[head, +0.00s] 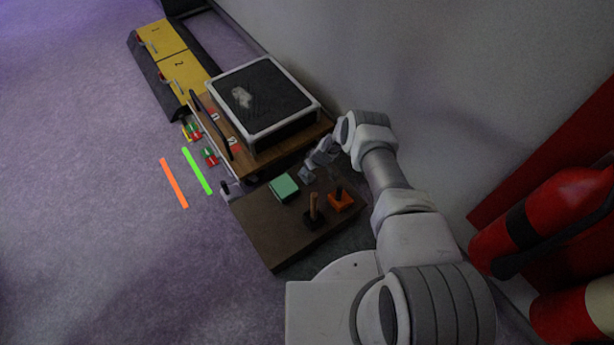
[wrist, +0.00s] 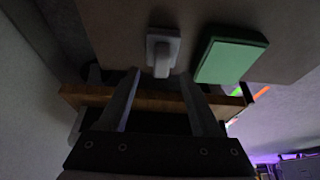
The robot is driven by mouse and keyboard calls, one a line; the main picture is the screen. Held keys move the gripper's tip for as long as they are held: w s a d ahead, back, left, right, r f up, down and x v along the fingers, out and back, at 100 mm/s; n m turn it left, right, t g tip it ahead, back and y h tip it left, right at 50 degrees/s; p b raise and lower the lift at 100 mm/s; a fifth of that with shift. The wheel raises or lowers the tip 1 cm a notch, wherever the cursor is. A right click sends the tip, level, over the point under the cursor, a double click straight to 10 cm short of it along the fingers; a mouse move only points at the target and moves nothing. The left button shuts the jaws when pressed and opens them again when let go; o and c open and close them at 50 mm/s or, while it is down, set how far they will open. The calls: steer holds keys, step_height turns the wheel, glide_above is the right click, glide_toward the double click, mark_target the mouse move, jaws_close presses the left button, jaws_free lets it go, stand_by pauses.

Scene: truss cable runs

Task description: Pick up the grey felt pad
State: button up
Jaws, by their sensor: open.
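The grey felt pad (wrist: 163,40) appears to be the small light grey block with a grey upright grip, on the dark brown surface in the wrist view. My gripper (wrist: 160,74) is open, and the pad's grip shows between its two fingertips. I cannot tell how far apart they are in depth. In the head view my gripper (head: 317,163) is low over the back of the brown surface. A small grey shape (head: 307,175) beside it seems to be the pad, partly hard to separate from the fingers. Nothing is held.
A green block (head: 284,187) lies close to the pad; it also shows in the wrist view (wrist: 230,56). A black-based piece (head: 314,213) and an orange piece (head: 341,201) stand nearer. A wooden cabinet with a black-topped tray (head: 262,98) rises behind. Red cylinders (head: 540,225) stand right.

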mark_target(307, 174)
steer(key=b+x, duration=0.2)
steer(key=x, duration=0.2)
steer(key=shift+s, duration=0.2)
steer(key=shift+w+a+f+b, duration=0.15)
steer(key=shift+w+f+b, duration=0.15)
steer(key=shift+b, duration=0.25)
steer(key=shift+s, duration=0.1)
jaws_close()
